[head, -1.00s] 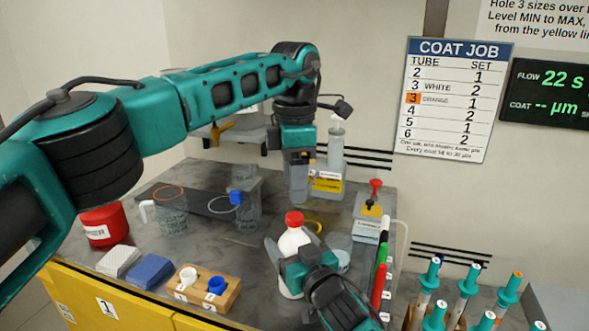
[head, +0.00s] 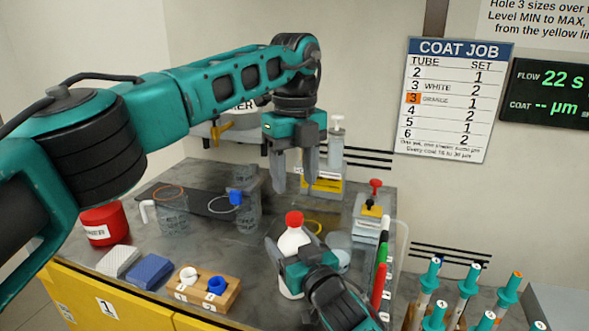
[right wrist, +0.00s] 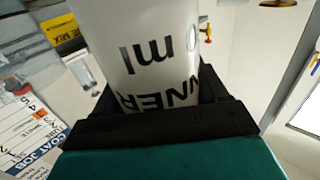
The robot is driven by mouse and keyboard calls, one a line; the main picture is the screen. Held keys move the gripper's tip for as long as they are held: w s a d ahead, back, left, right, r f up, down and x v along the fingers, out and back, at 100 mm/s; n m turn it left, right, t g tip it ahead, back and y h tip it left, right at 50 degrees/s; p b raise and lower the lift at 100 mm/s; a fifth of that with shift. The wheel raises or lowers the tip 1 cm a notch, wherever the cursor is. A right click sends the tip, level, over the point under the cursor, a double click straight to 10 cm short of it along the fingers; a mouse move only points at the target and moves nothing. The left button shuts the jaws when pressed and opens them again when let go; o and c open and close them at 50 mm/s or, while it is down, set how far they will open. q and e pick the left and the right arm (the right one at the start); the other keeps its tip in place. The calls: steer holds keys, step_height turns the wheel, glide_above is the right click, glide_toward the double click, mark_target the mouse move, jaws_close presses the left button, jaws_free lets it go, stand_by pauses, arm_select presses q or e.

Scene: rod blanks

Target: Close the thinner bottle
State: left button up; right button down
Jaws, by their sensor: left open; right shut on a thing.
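The thinner bottle (head: 291,241) is white with a red cap (head: 294,218) sitting on its top; how tight the cap is cannot be seen. It stands upright near the middle of the bench. My right gripper (head: 292,262) is shut around the bottle's body. The right wrist view shows the white bottle (right wrist: 140,45) between the fingers, with dark print on it. My left gripper (head: 294,188) is open and empty, fingers pointing down, above the red cap in the picture and apart from it.
A glass beaker (head: 174,218), a red container (head: 103,226), a blue sponge (head: 151,270) and a wooden block (head: 222,297) with white and blue caps lie left. Red and green markers (head: 378,282) stand right of my right gripper. A pump bottle (head: 337,145) stands behind.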

mark_target(294, 216)
arm_select(q)
steer(key=n, duration=0.3)
steer(key=shift+r+n, duration=0.15)
steer(key=shift+n, duration=0.25)
steer(key=n, duration=0.4)
steer(key=shift+r, duration=0.1)
steer(key=shift+f, duration=4.05)
